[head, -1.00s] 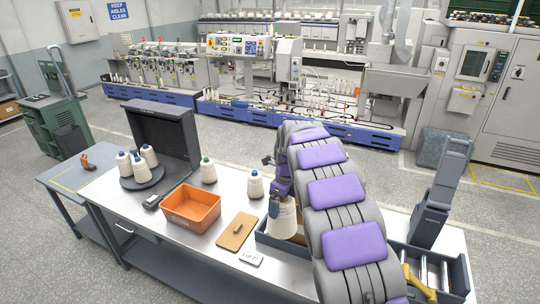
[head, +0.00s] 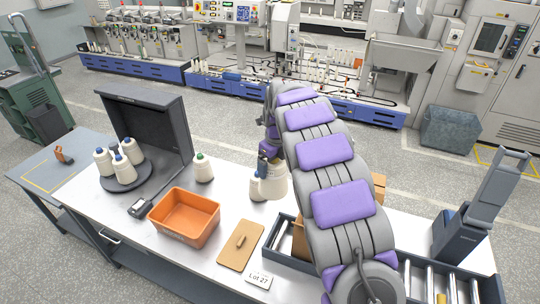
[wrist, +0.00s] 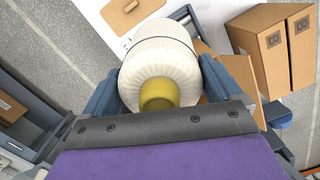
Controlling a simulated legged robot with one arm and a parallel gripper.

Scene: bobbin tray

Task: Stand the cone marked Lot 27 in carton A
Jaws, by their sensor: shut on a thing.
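My gripper (head: 268,160) is shut on a cream yarn cone (head: 273,184), held in the air above the table, in front of a standing cone (head: 256,191). In the wrist view the held cone (wrist: 160,55) shows a yellow tip (wrist: 158,94) between my gripper's fingers (wrist: 160,95). No lot mark on it is readable. A card reading Lot 27 (head: 258,281) lies at the table's front edge. A brown carton (head: 299,240) stands in the dark tray, partly behind my arm. A carton marked B (wrist: 262,45) shows in the wrist view; no letter A is visible.
An orange bin (head: 184,217), a brown board with a knob (head: 240,246) and a round dark stand (head: 126,180) with several cones occupy the table (head: 215,262). Another cone (head: 203,168) stands behind the bin. A roller tray (head: 483,284) is at right.

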